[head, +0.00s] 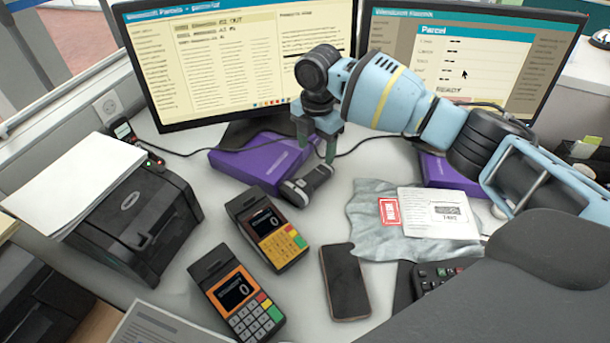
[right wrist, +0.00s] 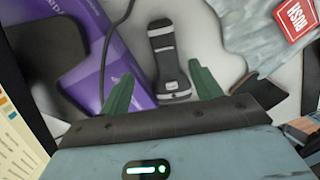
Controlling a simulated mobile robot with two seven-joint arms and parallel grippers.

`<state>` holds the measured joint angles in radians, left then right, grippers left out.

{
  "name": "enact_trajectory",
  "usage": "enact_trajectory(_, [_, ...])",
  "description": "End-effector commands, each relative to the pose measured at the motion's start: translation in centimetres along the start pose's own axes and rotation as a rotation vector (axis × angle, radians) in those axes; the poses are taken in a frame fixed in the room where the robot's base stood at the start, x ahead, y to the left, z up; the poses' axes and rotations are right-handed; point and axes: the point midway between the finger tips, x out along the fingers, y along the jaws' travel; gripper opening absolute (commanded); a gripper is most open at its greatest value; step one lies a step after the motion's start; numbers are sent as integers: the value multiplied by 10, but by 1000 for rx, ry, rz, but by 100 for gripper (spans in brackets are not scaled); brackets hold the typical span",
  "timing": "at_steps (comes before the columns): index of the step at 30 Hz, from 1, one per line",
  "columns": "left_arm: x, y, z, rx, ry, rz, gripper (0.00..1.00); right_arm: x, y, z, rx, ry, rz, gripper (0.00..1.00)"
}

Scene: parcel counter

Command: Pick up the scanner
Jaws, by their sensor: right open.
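The scanner (head: 307,185), a black and grey handheld device, lies on the counter in the middle of the head view, just in front of a purple box. My right gripper (head: 316,148) is above it, open and empty, with its fingers pointing down. In the right wrist view the scanner (right wrist: 164,58) lies between the two green fingers (right wrist: 160,72), with its wide end nearest the gripper. I cannot tell whether either finger touches it. My left gripper is not in view.
A purple box (head: 258,158) stands behind the scanner. Two card terminals (head: 268,232) (head: 238,298) and a phone (head: 344,282) lie in front. A grey parcel bag (head: 375,235) is to the right. Monitors (head: 240,60) stand behind; a black printer (head: 135,225) is left.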

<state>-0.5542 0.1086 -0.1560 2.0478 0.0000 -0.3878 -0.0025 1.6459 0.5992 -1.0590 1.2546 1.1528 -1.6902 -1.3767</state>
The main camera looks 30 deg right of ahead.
Motion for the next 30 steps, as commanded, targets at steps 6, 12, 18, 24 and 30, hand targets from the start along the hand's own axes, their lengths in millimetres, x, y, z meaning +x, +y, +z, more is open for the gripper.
enact_trajectory(6, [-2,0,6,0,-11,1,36,8,0,0,0,0,-2,64])
enact_trajectory(12, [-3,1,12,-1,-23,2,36,26,-1,-1,0,0,-2,64])
enact_trajectory(18, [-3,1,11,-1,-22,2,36,32,-2,-2,-1,0,-1,64])
enact_trajectory(24, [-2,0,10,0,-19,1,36,59,-8,-9,-2,-1,-2,64])
enact_trajectory(30, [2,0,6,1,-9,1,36,77,-7,-8,-2,0,0,64])
